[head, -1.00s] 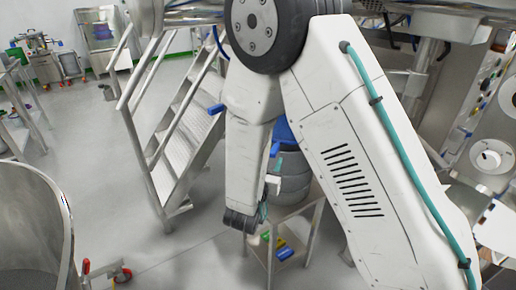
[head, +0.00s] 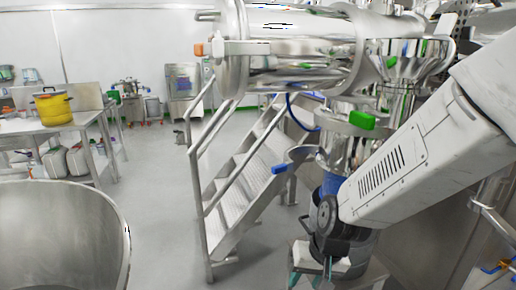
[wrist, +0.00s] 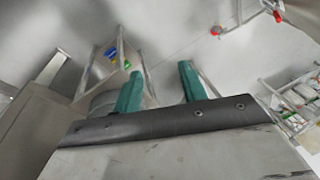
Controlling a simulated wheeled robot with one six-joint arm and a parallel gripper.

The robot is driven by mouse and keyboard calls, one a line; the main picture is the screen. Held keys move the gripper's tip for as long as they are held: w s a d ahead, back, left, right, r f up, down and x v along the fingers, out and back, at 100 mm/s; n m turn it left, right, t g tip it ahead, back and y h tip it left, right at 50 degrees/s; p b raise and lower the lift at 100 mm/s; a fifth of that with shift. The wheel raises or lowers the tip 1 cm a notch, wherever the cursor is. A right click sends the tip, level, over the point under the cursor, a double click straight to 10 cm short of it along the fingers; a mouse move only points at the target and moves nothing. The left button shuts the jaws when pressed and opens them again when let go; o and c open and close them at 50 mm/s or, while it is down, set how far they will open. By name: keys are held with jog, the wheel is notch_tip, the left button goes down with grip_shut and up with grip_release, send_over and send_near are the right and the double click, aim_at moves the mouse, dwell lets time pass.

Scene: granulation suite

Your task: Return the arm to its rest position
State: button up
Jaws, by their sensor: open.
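My arm (head: 415,165) reaches in from the upper right of the head view and slopes down to the left. My gripper (head: 311,278) is at its lower end, near the bottom of the picture and pointing down. In the wrist view my gripper (wrist: 160,76) shows two teal fingers spread apart, with nothing between them. The gripper is open and empty. Parts of the wrist hide some of the drum behind it in the head view.
Metal steps (head: 245,185) with railings stand left of the gripper. A steel processing machine (head: 300,50) is above and behind. A large steel bowl (head: 60,235) is at lower left. A yellow pot (head: 53,107) stands on a table. Open floor (head: 165,190) lies between.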

jog(key=s+d+r+h, duration=0.2)
jog(key=s+d+r, duration=1.3)
jog(key=s+r, duration=0.2)
jog(key=shift+s+d+r, duration=0.15)
jog(key=shift+d+r, duration=0.1)
jog(key=shift+r, duration=0.3)
